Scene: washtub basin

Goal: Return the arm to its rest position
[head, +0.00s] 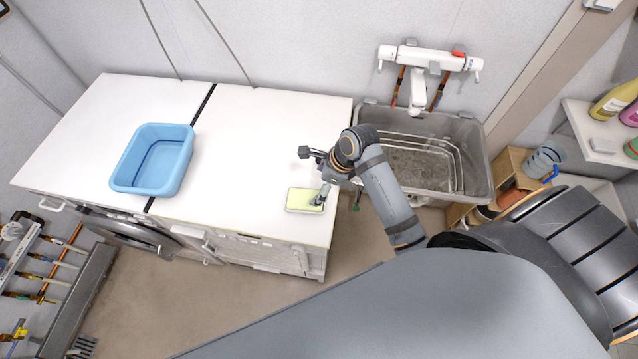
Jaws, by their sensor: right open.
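My right arm reaches in from the lower right across the front of the basin. Its gripper (313,175) is open over the right end of the white counter. A yellow-green sponge (303,200) with a pale rim lies flat on the counter near the front edge. One finger of the gripper is at the right end of the sponge; I cannot tell whether they touch. My left gripper is not in view.
A blue tub (155,160) stands on the left part of the counter (255,130). A grey metal basin (478,165) with a wire rack is right of the counter, under a white wall tap (418,95). Shelves with bottles (615,100) stand far right. The counter's middle is clear.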

